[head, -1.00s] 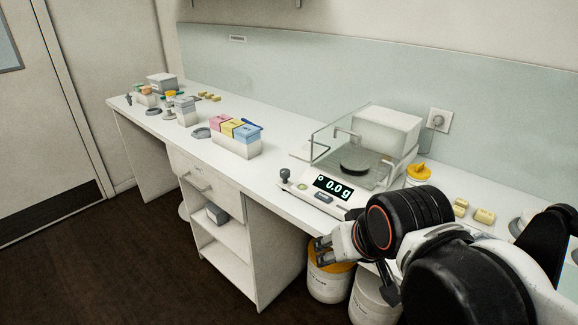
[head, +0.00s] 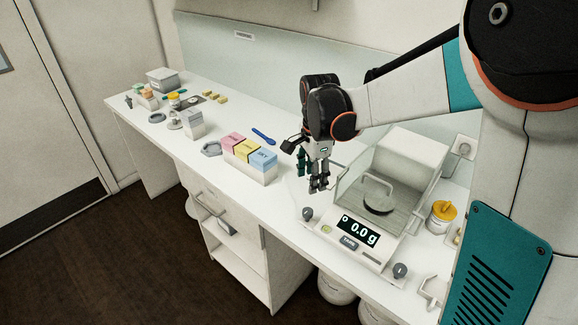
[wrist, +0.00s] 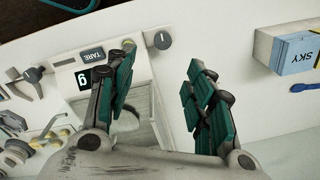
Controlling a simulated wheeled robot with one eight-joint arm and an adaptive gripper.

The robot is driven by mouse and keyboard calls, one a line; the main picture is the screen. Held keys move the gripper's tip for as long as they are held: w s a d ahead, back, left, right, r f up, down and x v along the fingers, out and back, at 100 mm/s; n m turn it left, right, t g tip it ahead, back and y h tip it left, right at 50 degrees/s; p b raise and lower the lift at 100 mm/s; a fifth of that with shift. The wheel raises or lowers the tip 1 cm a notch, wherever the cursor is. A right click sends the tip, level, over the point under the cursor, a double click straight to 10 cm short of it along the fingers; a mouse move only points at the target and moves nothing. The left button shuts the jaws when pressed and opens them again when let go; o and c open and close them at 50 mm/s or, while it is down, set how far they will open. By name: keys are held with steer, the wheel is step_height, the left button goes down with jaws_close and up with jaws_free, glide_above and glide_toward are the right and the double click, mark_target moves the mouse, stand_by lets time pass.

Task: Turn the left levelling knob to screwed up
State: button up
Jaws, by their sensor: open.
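The white balance (head: 345,248) stands on the bench with its display reading 0.0 g. The left levelling knob (head: 308,213) is a small dark grey knob at its front left corner. It also shows in the wrist view (wrist: 162,40), with a pale line on its top, beyond the gap between my fingers. A second knob (head: 400,271) is at the front right corner. My gripper (head: 318,186) points down, open and empty, above and behind the left knob, beside the glass shield. In the wrist view its fingers stand apart and touch nothing visible.
The clear glass shield (head: 350,190) stands close right of my gripper. A box of pink, yellow and blue packets (head: 249,170) and a blue spoon (head: 263,136) lie to the left. A yellow-lidded jar (head: 442,217) stands right of the balance. Bench between box and balance is clear.

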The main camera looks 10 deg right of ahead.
mark_target(308, 211)
steer(key=shift+m+g, duration=0.3)
steer(key=shift+m, duration=0.5)
steer(key=f, duration=0.5)
steer(key=w+f+b, duration=0.1)
steer(key=f, duration=0.8)
steer(key=shift+w+f+b, duration=0.25)
steer(key=shift+f+b, duration=0.05)
steer(key=shift+b, duration=0.1)
steer(key=c, duration=1.1)
